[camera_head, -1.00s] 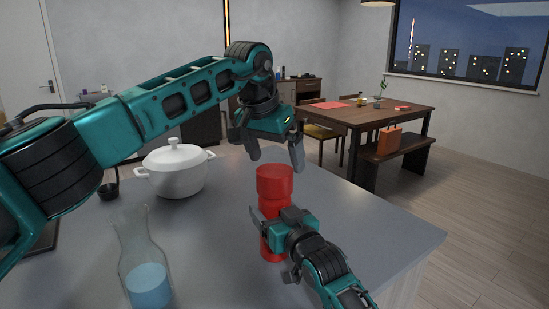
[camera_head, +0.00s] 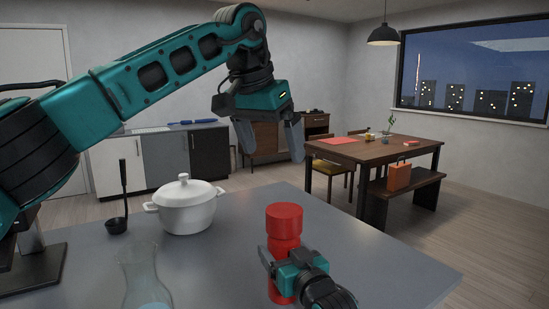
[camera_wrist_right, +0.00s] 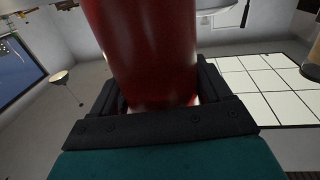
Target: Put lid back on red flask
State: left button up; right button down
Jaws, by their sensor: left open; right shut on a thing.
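The red flask (camera_head: 283,248) stands upright on the grey counter. A wider red cylinder, which looks like the lid (camera_head: 284,219), sits on its top; I cannot tell how tightly it is seated. My right gripper (camera_head: 282,265) is shut around the flask's lower body and hides part of it. In the right wrist view the glossy red flask (camera_wrist_right: 155,50) rises between the dark fingers. My left gripper (camera_head: 271,155) is open and empty, its fingers pointing down, above the lid and clear of it.
A white lidded pot (camera_head: 186,210) and a black ladle (camera_head: 117,223) are left of the flask. A clear glass carafe (camera_head: 146,278) with blue liquid is at the front left. The counter (camera_head: 380,255) is clear right of the flask. A wooden table (camera_head: 370,152) stands farther back.

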grip_release()
dwell(0.3)
jog(key=v, duration=1.3)
jog(key=shift+p, duration=0.35)
